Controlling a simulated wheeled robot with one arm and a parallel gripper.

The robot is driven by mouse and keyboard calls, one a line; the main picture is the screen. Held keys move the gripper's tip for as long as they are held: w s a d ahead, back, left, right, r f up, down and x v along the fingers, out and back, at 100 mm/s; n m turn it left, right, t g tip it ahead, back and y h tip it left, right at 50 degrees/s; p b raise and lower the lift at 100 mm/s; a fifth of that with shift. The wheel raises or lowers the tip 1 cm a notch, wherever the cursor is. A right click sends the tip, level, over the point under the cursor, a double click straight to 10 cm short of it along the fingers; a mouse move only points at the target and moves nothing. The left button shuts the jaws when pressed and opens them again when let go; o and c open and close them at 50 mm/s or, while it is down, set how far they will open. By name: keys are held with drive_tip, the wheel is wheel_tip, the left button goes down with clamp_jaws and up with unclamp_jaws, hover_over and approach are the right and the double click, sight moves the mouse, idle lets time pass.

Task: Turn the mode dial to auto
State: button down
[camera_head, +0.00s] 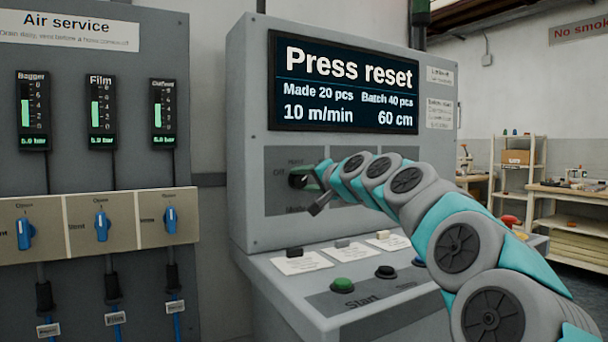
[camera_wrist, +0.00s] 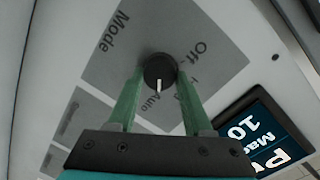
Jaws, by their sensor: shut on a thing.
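The mode dial (camera_head: 298,180) is a dark round knob on a grey label plate on the machine's front, below the screen. In the wrist view the dial (camera_wrist: 158,68) sits between the two green fingers of my gripper (camera_wrist: 160,73), which is shut on it. Its white pointer line faces down in that view, toward the Auto label (camera_wrist: 151,102); exact alignment is hard to tell. The Off label (camera_wrist: 200,50) is to its upper right. The Hand label is mostly hidden by the right finger. In the head view my gripper (camera_head: 311,189) reaches the dial from the right.
The screen (camera_head: 345,84) reads "Press reset", made 20 pcs, batch 40 pcs. Below the dial a sloping console holds a green start button (camera_head: 343,284) and a dark button (camera_head: 386,272). An air service panel with blue valves (camera_head: 102,226) stands at the left.

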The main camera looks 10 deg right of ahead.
drive_tip(key=shift+m, duration=0.5)
idle(0.3)
drive_tip(key=shift+c, duration=1.5)
unclamp_jaws()
drive_tip(key=v, duration=0.7)
drive_tip(key=shift+s+d+b, duration=0.25)
drive_tip(key=shift+s+b, duration=0.1)
